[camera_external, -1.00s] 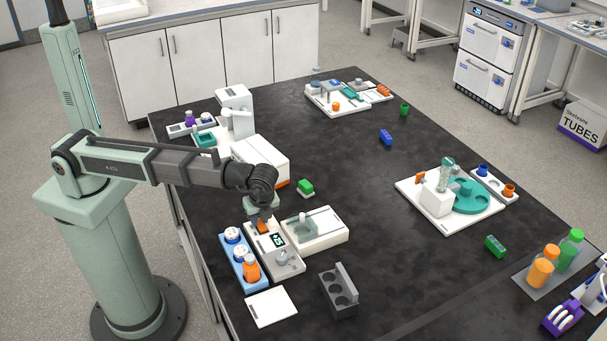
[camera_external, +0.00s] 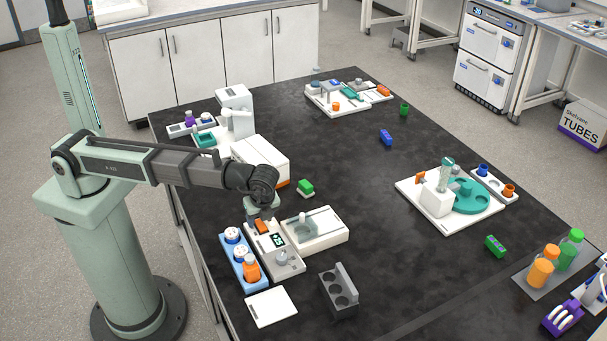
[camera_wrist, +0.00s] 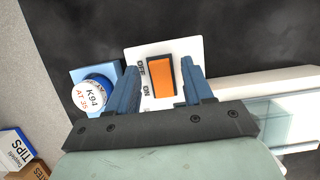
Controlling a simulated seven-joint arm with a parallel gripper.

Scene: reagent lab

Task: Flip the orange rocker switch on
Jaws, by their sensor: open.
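The orange rocker switch (camera_wrist: 160,76) sits on a white plate marked OFF at the upper end and ON at the lower end in the wrist view. Which end is pressed down is hard to tell. In the external view the orange rocker (camera_external: 262,227) is at the back end of a white device (camera_external: 286,268) with a small display and a grey knob. My gripper (camera_wrist: 160,72) is open and empty, with one blue finger on each side of the rocker in the wrist view. In the external view my gripper (camera_external: 260,213) is just above and behind the rocker.
A blue rack (camera_external: 236,271) with white-capped bottles and an orange bottle stands close on the left. A white box with a clear lid (camera_external: 326,236) stands close on the right. A dark holder (camera_external: 339,295) is in front. The black table centre is mostly clear.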

